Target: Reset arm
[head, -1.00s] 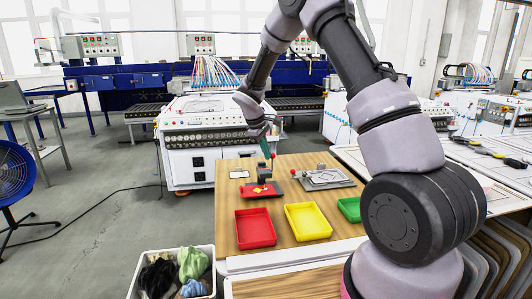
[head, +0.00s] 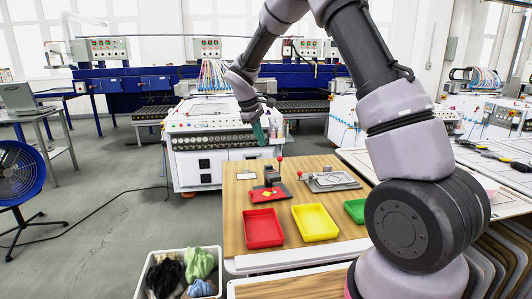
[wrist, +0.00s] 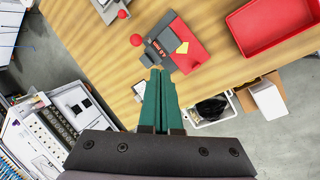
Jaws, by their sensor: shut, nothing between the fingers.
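My gripper (head: 259,132) is above the far edge of the wooden table, in front of the white machine. Its green fingers (wrist: 160,100) are together and empty in the wrist view. My arm arches from the right side of the head view to the gripper. A red press-like fixture (head: 270,192) with a grey body and a small yellow piece on it stands on the table below the gripper. It also shows in the wrist view (wrist: 192,50), beyond the fingertips and apart from them.
A red tray (head: 263,229), a yellow tray (head: 315,223) and a green tray (head: 354,210) line the table's front. A grey fixture (head: 330,181) lies behind them. A white bin (head: 150,268) with cloths stands on the floor. A blue fan (head: 20,170) is at left. Floor at left is mostly clear.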

